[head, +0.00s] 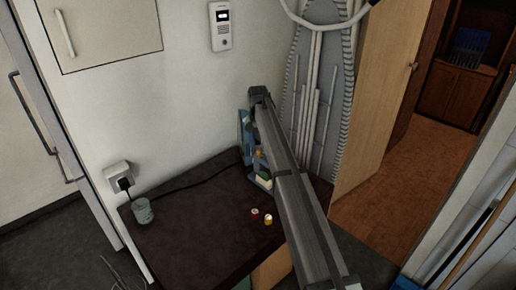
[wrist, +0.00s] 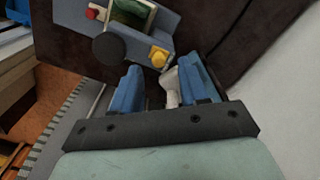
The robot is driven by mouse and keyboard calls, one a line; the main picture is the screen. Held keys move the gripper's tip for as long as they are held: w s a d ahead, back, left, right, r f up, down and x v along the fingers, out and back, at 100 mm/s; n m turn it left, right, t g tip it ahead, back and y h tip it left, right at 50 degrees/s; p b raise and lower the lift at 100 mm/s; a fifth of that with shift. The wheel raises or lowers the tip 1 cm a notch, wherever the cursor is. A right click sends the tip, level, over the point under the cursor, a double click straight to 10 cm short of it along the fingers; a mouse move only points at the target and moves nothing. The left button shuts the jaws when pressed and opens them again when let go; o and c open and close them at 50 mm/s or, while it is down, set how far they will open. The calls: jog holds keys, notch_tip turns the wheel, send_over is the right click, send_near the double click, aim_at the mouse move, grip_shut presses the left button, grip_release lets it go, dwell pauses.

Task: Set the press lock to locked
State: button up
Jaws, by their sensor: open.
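A grey-blue device (wrist: 177,22) shows at the top of the wrist view, with a greenish screen (wrist: 131,14), a red button (wrist: 91,13), a dark round knob (wrist: 108,48) and a yellow knob (wrist: 158,57). A pale, lever-like part (wrist: 171,88) shows between my fingers; I cannot tell whether they touch it, or which part is the press lock. My gripper (wrist: 162,66) is open, its blue fingertips close to the device's yellow-knob side. In the head view the device (head: 263,178) is partly hidden by my arm, and the lock's state cannot be read.
A black cord runs from the wall socket (head: 119,172). An ironing board (head: 318,90) leans behind; the table's left middle is clear.

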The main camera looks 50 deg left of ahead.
aim_at(259, 151)
notch_tip(259, 151, up, 10)
dwell(0.4)
jog(key=shift+d+f, duration=0.1)
dwell(0.4)
